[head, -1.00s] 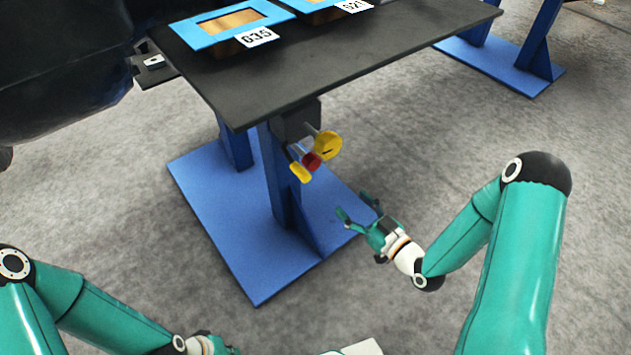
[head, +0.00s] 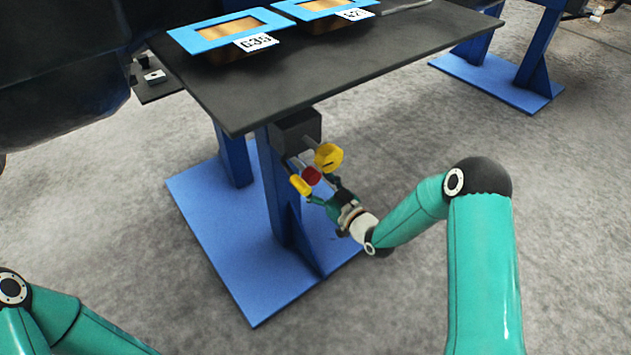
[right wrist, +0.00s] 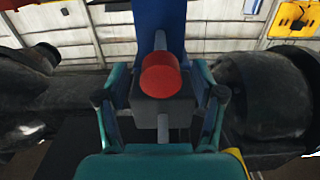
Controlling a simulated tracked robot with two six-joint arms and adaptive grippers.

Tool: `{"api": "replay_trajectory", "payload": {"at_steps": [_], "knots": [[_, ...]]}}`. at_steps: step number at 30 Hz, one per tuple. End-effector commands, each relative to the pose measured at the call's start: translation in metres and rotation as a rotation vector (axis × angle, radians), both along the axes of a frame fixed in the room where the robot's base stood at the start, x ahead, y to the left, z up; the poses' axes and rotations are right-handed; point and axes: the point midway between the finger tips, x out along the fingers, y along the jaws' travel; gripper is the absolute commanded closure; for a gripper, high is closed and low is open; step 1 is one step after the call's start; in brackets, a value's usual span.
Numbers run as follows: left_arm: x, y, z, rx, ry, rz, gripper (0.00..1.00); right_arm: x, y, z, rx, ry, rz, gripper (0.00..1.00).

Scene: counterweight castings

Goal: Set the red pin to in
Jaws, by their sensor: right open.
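The red pin (head: 311,176) has a round red head and sits among yellow parts below the black box (head: 297,130) under the table edge. In the right wrist view its red head (right wrist: 160,75) shows in front of a dark block (right wrist: 163,108), between my fingers. My right gripper (head: 322,190) is open, just below and to the right of the pin in the head view. Its fingers also show on both sides of the red head in the right wrist view (right wrist: 160,97), and I see no grip on it. My left gripper is out of view.
The blue table leg (head: 279,205) stands behind. The dark table top (head: 350,62) overhangs them.

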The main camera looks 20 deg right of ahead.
Motion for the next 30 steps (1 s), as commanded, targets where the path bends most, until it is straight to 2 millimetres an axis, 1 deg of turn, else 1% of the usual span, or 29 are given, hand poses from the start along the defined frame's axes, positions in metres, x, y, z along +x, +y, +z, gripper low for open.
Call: {"api": "replay_trajectory", "payload": {"at_steps": [1, 3, 6, 14, 15, 17, 24, 27, 30], "knots": [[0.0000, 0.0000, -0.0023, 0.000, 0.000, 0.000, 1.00, 0.0054, 0.0021, -0.0012, -0.001, 0.000, 0.000, 0.31], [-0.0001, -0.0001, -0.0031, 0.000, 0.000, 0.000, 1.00, 0.0101, 0.0040, -0.0009, -0.001, 0.000, 0.000, 0.31], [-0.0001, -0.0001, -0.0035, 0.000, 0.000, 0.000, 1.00, 0.0141, 0.0052, -0.0006, 0.000, 0.001, 0.000, 0.31], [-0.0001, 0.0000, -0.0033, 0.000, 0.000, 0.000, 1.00, 0.0148, 0.0051, -0.0003, 0.000, 0.002, -0.001, 0.31], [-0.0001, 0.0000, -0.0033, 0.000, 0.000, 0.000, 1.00, 0.0147, 0.0050, -0.0003, 0.000, 0.002, -0.001, 0.35], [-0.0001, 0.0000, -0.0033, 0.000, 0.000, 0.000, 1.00, 0.0146, 0.0049, -0.0003, 0.000, 0.002, -0.001, 0.45], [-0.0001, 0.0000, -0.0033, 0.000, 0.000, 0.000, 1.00, 0.0146, 0.0045, -0.0002, 0.000, 0.001, -0.002, 0.85], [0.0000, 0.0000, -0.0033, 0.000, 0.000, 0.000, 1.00, 0.0145, 0.0042, -0.0002, 0.000, 0.001, -0.003, 1.00], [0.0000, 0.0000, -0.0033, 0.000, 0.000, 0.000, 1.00, 0.0145, 0.0040, -0.0001, 0.000, 0.001, -0.003, 1.00]]}}
